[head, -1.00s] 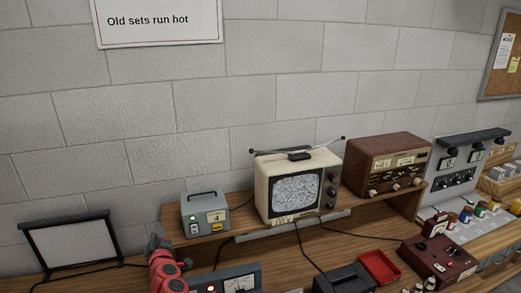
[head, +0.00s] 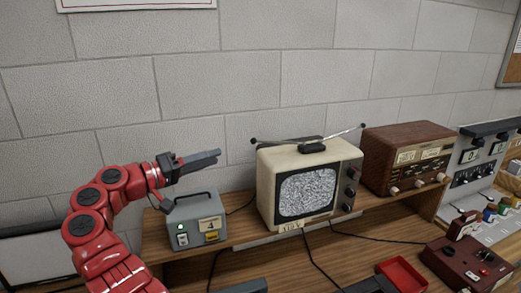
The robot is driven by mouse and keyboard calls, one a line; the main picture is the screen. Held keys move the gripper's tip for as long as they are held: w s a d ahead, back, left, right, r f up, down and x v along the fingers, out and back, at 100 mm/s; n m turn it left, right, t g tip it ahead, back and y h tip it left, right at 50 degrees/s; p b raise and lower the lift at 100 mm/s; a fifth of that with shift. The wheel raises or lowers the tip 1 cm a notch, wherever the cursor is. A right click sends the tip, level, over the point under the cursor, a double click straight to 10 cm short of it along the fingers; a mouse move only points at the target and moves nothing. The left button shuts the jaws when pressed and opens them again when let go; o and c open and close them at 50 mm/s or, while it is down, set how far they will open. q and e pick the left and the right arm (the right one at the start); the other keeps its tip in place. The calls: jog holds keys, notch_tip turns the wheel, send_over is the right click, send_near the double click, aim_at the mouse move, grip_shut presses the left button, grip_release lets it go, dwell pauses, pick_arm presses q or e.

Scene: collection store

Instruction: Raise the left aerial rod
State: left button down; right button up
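The television (head: 268,190), a cream set with a snowy screen, stands on the wooden shelf. Its left aerial rod (head: 275,143) lies nearly flat, running left from the dark mount (head: 311,146) on top to a small dark ball tip. The right aerial rod (head: 345,133) slants a little upward to the right.
A brown wooden radio (head: 405,150) stands right of the television. A red tray (head: 402,276) and a maroon control box (head: 470,265) are on the bench.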

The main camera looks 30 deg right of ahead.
jog(key=p, duration=0.8)
send_near(279, 142)
jog(key=d, duration=0.2)
jog(key=w+d, duration=0.1)
jog(key=d, duration=0.3)
jog(key=shift+w+r, duration=0.35)
jog(key=shift+w, duration=0.05)
jog(key=shift+w+d+f, duration=0.1)
jog(key=shift+d+f, duration=0.05)
jog(key=shift+d, duration=0.2)
jog(key=c, duration=0.6)
jog(key=shift+s, duration=0.2)
jog(key=shift+w+a+r, duration=0.1)
jog(key=shift+r, duration=0.1)
